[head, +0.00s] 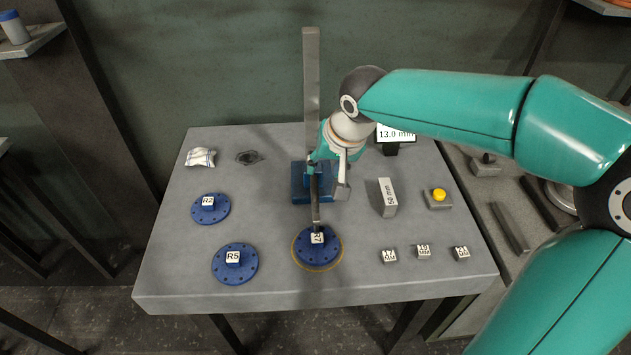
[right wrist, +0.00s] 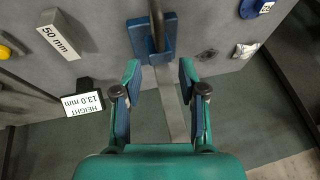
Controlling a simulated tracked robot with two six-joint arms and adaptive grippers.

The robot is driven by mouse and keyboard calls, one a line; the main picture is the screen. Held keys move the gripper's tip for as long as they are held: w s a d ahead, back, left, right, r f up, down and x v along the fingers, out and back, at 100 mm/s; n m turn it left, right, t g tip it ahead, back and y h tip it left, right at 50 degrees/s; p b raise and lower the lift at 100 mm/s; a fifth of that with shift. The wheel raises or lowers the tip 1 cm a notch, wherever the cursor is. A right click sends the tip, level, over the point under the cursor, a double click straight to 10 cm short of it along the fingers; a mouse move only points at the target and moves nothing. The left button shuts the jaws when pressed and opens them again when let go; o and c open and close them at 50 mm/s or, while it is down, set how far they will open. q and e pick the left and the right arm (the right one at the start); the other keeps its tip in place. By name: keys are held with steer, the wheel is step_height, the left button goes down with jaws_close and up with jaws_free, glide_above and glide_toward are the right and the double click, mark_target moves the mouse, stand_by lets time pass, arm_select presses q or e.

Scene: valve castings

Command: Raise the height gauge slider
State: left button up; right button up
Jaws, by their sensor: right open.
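The height gauge's tall grey column (head: 311,75) stands on a blue base (head: 299,182). Its blue slider (right wrist: 158,58) shows low on the column in the right wrist view, and a dark scriber arm (head: 316,205) reaches toward the front, over the flange R7 (head: 318,250). I cannot tell whether the arm touches R7. The display (head: 396,134) reads 13.0 mm. My right gripper (head: 327,172) is at the slider's height; in the right wrist view its fingers (right wrist: 160,76) are open on either side of the column, apart from it. It partly hides the slider in the head view. My left gripper is not in view.
Blue flanges R2 (head: 210,208) and R5 (head: 235,263) lie at left. A 50 mm block (head: 387,197), a yellow button (head: 439,195) and several small marked blocks (head: 423,251) are at right.

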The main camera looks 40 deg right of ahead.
mark_target(315, 185)
steer(key=x, duration=0.9)
steer(key=shift+f, duration=0.2)
steer(key=shift+c, duration=0.3)
jaws_close()
